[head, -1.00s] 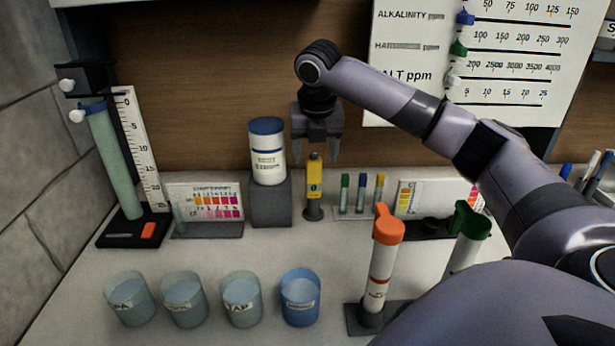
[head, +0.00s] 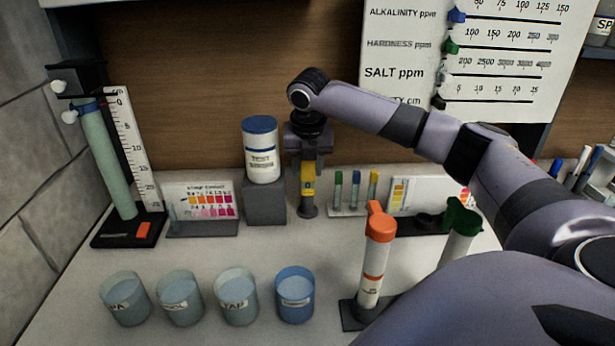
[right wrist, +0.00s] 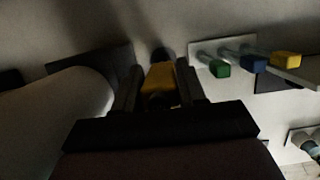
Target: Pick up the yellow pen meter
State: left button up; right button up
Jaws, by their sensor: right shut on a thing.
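The yellow pen meter (head: 308,180) stands upright in a small grey round holder (head: 308,211) at the back of the counter. My right gripper (head: 308,178) points down over it and is shut on its upper part, one finger on each side. In the right wrist view the yellow body of the pen meter (right wrist: 160,79) shows between the two dark fingers (right wrist: 157,90). The meter's lower end is still at the holder; I cannot tell whether it is lifted at all. My left gripper is not in view.
A white bottle with a blue cap (head: 262,150) stands on a grey block (head: 265,200) close to the left. Several capped vials (head: 355,190) stand close to the right. Blue-tinted cups (head: 237,300) and an orange-capped tube (head: 374,265) stand in front.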

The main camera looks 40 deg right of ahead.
notch_tip(320, 180, up, 8)
jog(key=shift+f, duration=0.15)
jog(key=s+a+b, duration=0.2)
jog(key=s+a, duration=0.9)
jog(key=s, duration=0.2)
jog(key=shift+s+a+f, duration=0.3)
jog(key=shift+s+f, duration=0.05)
jog(key=shift+s, duration=0.05)
notch_tip(320, 180, up, 2)
jog(key=shift+p, duration=1)
